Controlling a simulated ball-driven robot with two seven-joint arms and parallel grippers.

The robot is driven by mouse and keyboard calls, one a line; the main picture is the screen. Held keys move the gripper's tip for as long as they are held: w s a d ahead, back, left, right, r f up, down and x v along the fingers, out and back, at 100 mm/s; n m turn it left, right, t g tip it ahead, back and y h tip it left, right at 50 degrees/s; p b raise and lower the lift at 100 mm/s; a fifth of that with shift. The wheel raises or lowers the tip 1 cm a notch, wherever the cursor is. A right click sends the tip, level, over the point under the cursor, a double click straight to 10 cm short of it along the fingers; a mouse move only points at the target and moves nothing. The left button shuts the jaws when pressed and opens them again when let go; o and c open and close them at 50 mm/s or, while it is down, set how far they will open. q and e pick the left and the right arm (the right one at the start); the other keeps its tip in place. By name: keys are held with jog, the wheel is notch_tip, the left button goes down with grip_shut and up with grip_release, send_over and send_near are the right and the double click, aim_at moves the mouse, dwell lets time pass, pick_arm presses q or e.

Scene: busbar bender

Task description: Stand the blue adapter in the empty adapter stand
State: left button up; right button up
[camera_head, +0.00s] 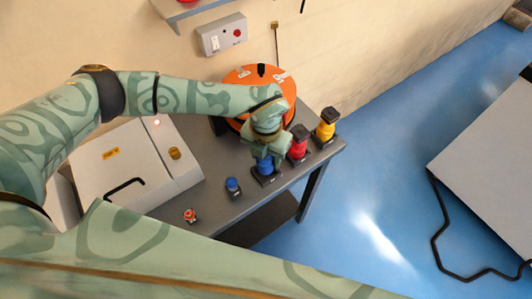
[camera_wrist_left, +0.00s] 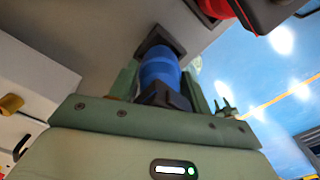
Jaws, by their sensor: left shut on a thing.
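The blue adapter (camera_wrist_left: 158,70) is held between the fingers of my left gripper (camera_head: 265,160), which is shut on it. In the head view the adapter's blue lower part (camera_head: 264,168) shows under the gripper, above a dark square base (camera_head: 267,180) on the grey table. In the left wrist view the adapter runs in line with this dark base (camera_wrist_left: 160,38), which looks like its stand. I cannot tell whether the adapter is fully seated. The gripper hides its upper part in the head view. My right gripper is not in view.
A red adapter (camera_head: 299,145) and a yellow adapter (camera_head: 325,125) stand to the right on dark bases. A small blue piece (camera_head: 233,186) is left of the gripper. An orange drum (camera_head: 240,78), a white machine (camera_head: 125,165) and a small red figure (camera_head: 190,215) are nearby.

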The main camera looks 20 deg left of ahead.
aim_at(266, 162)
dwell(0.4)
pick_arm(q)
jog(key=shift+f+b, duration=0.65)
jog(key=shift+f, duration=0.9)
jog(key=o, duration=1.1)
jog(key=shift+o, duration=0.2)
notch_tip(266, 162, up, 16)
jog(key=shift+r+p, duration=0.15)
jog(key=shift+p, duration=0.45)
jog(key=shift+s, duration=0.1)
